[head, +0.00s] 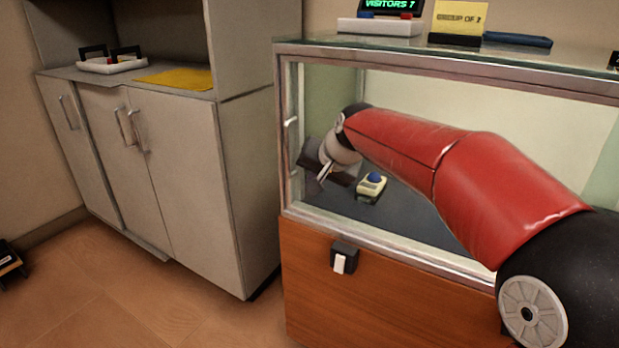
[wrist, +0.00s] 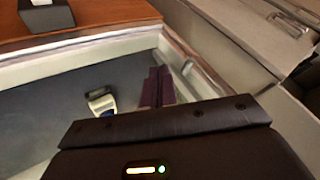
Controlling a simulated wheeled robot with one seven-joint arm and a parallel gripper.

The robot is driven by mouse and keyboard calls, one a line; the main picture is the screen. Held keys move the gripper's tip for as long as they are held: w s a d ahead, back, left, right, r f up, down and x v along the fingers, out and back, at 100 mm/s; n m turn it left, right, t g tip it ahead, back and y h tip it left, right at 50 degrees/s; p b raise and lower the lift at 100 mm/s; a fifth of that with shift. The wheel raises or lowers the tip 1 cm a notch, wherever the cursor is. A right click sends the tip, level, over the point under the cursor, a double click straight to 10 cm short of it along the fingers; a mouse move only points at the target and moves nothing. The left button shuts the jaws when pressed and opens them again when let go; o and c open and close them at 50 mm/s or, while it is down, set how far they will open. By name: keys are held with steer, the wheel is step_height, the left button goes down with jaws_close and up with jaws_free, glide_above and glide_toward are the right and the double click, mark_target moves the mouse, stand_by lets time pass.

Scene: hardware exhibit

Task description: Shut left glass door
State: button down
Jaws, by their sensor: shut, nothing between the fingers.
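The glass display case (head: 450,262) stands on a wooden base, with a metal frame around its front. A small light handle (head: 291,122) is on its left upright; in the wrist view a pale handle (wrist: 208,80) shows beside the frame. I take this as the left glass door's side, but the clear pane's edges and position cannot be made out. My gripper (head: 322,176) is at the left end of the case front, just right of that upright. In the wrist view its dark fingers (wrist: 158,86) are together and empty, close to the frame.
A cream device with a blue button (head: 372,184) sits on the case's dark floor near my gripper. A black box with a white switch (head: 343,257) is on the wooden front. A grey cabinet (head: 175,170) stands to the left. Signs (head: 459,18) stand on the case top.

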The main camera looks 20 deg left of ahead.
steer(key=v, duration=1)
steer(key=s+d+f+h, duration=0.2)
steer(key=s+d, duration=0.3)
steer(key=d, duration=0.3)
steer(key=s+d+f+h, duration=0.1)
steer(key=s+d+f, duration=0.1)
steer(key=s+d, duration=0.5)
steer(key=s+d+f+m+h, duration=0.1)
steer(key=s+d+f+h, duration=0.2)
steer(key=s+d+f, duration=0.8)
steer(key=s+d, duration=0.1)
steer(key=d, duration=0.2)
steer(key=shift+f, duration=0.25)
steer(key=shift+s, duration=0.1)
